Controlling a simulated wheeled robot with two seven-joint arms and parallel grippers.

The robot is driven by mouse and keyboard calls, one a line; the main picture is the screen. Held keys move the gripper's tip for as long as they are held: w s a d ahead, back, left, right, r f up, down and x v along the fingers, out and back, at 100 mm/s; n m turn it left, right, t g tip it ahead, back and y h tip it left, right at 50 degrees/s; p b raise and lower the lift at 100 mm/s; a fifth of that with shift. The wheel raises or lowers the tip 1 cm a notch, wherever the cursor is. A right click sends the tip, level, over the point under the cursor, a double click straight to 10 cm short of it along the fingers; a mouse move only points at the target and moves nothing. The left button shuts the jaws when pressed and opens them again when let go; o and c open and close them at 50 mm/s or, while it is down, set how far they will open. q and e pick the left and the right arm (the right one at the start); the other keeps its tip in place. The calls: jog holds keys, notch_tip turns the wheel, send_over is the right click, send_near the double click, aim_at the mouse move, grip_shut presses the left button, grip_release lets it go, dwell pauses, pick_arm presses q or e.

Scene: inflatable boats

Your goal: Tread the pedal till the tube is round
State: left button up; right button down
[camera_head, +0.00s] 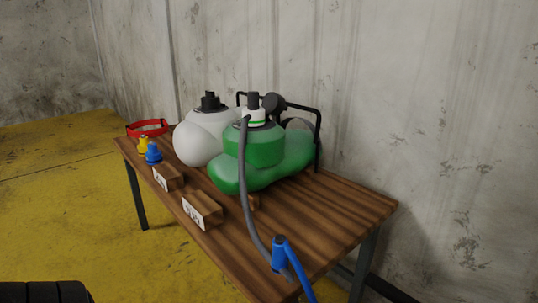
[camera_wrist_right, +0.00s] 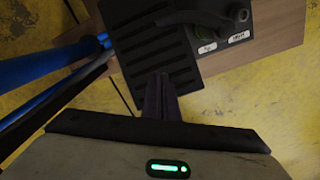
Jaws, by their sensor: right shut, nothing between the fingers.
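A black ridged plate that looks like the pedal (camera_wrist_right: 150,50) fills the top middle of the right wrist view. My right gripper (camera_wrist_right: 161,84) is shut and empty, with its fingertips at the lower edge of the plate as seen there. I cannot tell whether they touch it. A thick blue hose or tube (camera_wrist_right: 40,65) runs in from the left of that view. The boat tube cannot be made out for sure in either view. Neither gripper shows in the head view.
Yellow floor lies left.

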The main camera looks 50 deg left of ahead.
notch_tip(320, 180, down, 7)
jog(key=b, duration=0.4)
jog(key=shift+w+f+b, duration=0.1)
jog(key=shift+f+b, duration=0.1)
jog(key=shift+b, duration=0.2)
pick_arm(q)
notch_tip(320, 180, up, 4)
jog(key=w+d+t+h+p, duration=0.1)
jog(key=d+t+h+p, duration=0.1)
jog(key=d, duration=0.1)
pick_arm(e)
notch_tip(320, 180, up, 2)
jog(key=shift+r, duration=0.1)
notch_tip(320, 180, up, 4)
jog(key=p, duration=0.5)
jog(key=shift+r, duration=0.25)
jog(key=shift+r+p, duration=0.5)
jog(key=shift+p, duration=0.05)
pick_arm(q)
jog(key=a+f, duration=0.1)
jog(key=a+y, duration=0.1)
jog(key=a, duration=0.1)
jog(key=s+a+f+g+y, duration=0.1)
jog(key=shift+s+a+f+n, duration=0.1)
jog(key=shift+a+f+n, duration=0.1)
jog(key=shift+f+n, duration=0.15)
pick_arm(e)
jog(key=shift+f, duration=0.1)
jog(key=shift+f, duration=0.1)
